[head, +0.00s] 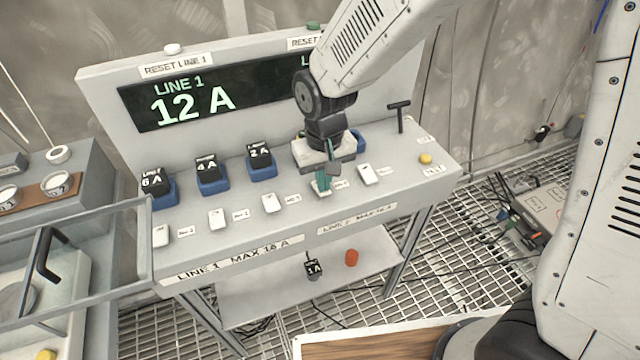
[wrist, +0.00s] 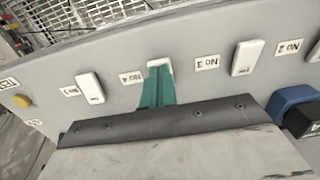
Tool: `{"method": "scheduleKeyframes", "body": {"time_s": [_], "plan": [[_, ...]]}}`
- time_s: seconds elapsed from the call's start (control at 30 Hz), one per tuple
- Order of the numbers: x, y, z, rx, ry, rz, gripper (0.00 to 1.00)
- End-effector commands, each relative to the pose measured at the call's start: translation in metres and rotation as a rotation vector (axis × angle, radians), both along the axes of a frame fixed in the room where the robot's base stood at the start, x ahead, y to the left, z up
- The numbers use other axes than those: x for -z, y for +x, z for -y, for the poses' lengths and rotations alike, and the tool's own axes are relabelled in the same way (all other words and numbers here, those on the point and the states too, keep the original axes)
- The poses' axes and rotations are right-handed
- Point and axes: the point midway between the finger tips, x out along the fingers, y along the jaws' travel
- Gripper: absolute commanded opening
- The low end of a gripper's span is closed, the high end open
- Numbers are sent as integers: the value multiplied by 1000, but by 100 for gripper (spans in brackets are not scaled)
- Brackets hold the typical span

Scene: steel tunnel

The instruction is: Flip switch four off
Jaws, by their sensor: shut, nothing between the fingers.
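Switch four is a small white rocker on the sloping grey panel (head: 420,184). It is mostly hidden by my fingers in the head view, and its far end (wrist: 159,63) shows beside the "No 4" label in the wrist view. My gripper (head: 322,186) has teal fingers, shut with nothing between them, and its tips are at switch four. The fingers (wrist: 157,84) cover most of the switch in the wrist view. I cannot tell whether they touch it or which way it is tipped. Switch three (head: 270,203) and switch five (head: 368,175) stand on either side.
Black blocks marked 6 A (head: 154,182), 4 A (head: 207,169) and 2 A (head: 259,155) sit in blue sockets behind the switches. The display (head: 200,105) reads "LINE 1 12 A"; my arm hides most of line 2. A T-handle (head: 399,115) and yellow button (head: 425,158) are at right.

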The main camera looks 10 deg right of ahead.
Motion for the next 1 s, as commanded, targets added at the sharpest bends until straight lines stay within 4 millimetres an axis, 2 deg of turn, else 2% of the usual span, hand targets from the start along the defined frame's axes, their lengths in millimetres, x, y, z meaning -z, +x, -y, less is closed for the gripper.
{"method": "scheduleKeyframes", "body": {"time_s": [0.47, 1.0], "plan": [[5, 0, 0, 0, 0, 0, 0], [-37, 0, 0, 0, 1, 2, 0]]}}
